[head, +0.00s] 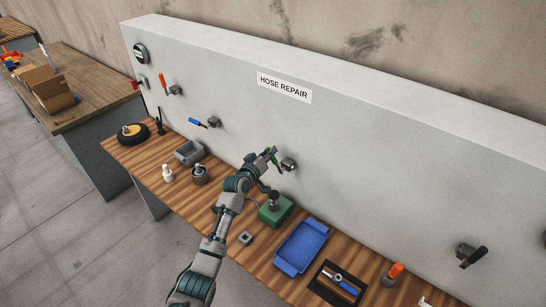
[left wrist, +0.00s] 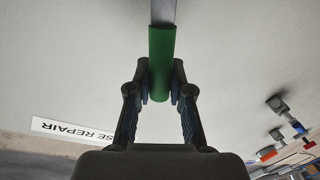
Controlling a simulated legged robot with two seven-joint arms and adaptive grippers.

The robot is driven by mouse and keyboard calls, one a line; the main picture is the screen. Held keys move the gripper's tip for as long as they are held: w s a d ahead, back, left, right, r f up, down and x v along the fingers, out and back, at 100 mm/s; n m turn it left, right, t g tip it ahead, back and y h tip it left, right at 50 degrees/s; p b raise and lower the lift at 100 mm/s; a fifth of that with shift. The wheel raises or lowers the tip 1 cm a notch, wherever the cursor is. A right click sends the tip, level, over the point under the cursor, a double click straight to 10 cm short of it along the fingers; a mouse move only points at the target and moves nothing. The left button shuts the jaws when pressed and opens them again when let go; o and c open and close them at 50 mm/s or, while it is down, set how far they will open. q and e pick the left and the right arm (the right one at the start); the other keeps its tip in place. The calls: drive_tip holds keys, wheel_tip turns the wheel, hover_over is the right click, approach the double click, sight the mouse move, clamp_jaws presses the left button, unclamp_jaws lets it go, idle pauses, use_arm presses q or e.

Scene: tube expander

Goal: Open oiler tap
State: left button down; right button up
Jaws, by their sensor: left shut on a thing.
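A green-handled lever (head: 276,160) shows at a grey wall fitting (head: 289,164) on the board above the bench. I cannot read any label that marks it as the oiler tap. My left gripper (head: 270,155) is at this handle, and its fingers partly hide it. In the left wrist view the gripper (left wrist: 160,92) is shut on the lower end of the green handle (left wrist: 161,60), with a flat metal bar (left wrist: 163,12) running on beyond it. My right gripper is not in view.
Below my gripper stands a green box (head: 276,209) with a dark top part. A blue tray (head: 301,247), a grey bin (head: 189,152) and a white bottle (head: 168,174) stand on the wooden bench. Levers with orange (head: 164,84), blue (head: 198,123) and black (head: 474,257) handles jut from the board.

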use_arm(q)
drive_tip(key=shift+w+a+f+n, duration=0.45)
drive_tip(key=shift+a+n, duration=0.1)
drive_tip(key=shift+n, duration=0.35)
wheel_tip(320, 180, down, 6)
drive_tip(key=w+a+n+g+h+b, duration=0.1)
drive_tip(key=a+n+g+b, duration=0.1)
drive_tip(key=n+b, duration=0.2)
drive_tip(key=shift+w+f+n+h, duration=0.25)
drive_tip(key=shift+n+h, duration=0.05)
drive_tip(key=shift+n, duration=1.6)
